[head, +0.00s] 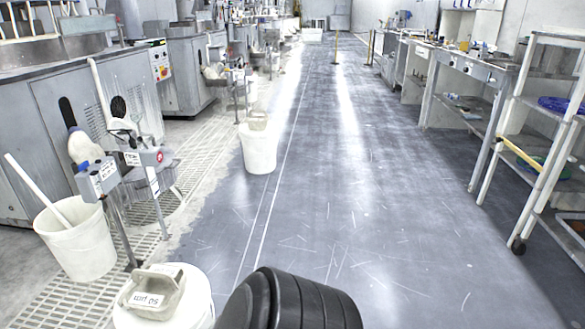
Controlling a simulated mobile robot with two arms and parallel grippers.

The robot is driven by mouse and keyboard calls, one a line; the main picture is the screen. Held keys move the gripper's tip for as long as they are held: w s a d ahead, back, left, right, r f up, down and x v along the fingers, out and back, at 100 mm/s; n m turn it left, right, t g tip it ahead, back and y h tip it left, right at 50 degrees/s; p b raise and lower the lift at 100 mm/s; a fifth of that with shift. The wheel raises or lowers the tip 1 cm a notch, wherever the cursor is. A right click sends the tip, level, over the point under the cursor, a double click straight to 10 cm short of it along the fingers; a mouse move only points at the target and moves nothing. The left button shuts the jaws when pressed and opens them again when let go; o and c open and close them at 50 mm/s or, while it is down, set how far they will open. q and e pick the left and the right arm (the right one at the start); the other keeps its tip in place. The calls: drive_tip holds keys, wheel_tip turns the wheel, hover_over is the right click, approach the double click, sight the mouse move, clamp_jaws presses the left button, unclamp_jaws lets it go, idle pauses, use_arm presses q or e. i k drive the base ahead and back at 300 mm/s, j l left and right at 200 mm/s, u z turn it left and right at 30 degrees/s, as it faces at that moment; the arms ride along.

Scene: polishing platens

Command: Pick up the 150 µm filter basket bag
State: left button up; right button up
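A pale grey filter basket (155,291) with a raised handle sits on top of a white bucket (194,310) at the bottom left. Its label is upside down and seems to read 50 µm; I cannot make out a 1 in front. Another pale basket (258,121) sits on a white bucket (259,155) farther up the aisle; no label on it is readable. I cannot tell which one is the 150 µm basket. Neither of my grippers is in view.
A white bucket (76,246) with a stick in it stands on floor grating at the left. Sensor posts (101,177) and grey machines (35,120) line the left. A wheeled shelf cart (548,130) and workbench (465,60) line the right. The middle aisle (370,190) is clear.

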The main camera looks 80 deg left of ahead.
sight(255, 122)
drive_tip(key=u, duration=3.2)
drive_tip(key=i+l, duration=0.4)
drive_tip(key=l, duration=0.15)
drive_tip(key=i+l, duration=0.65)
drive_tip(key=i, duration=0.25)
drive_tip(key=i+l, duration=0.3)
drive_tip(key=i, duration=0.15)
drive_tip(key=i+l, duration=0.25)
drive_tip(key=i, duration=0.25)
drive_tip(key=i+l, duration=0.3)
drive_tip(key=i, duration=0.2)
drive_tip(key=i+j, duration=0.4)
drive_tip(key=i, duration=0.15)
drive_tip(key=i+j+z, duration=0.1)
drive_tip(key=i+j, duration=0.3)
drive_tip(key=i, duration=0.15)
drive_tip(key=i+j, duration=0.15)
drive_tip(key=j, duration=0.2)
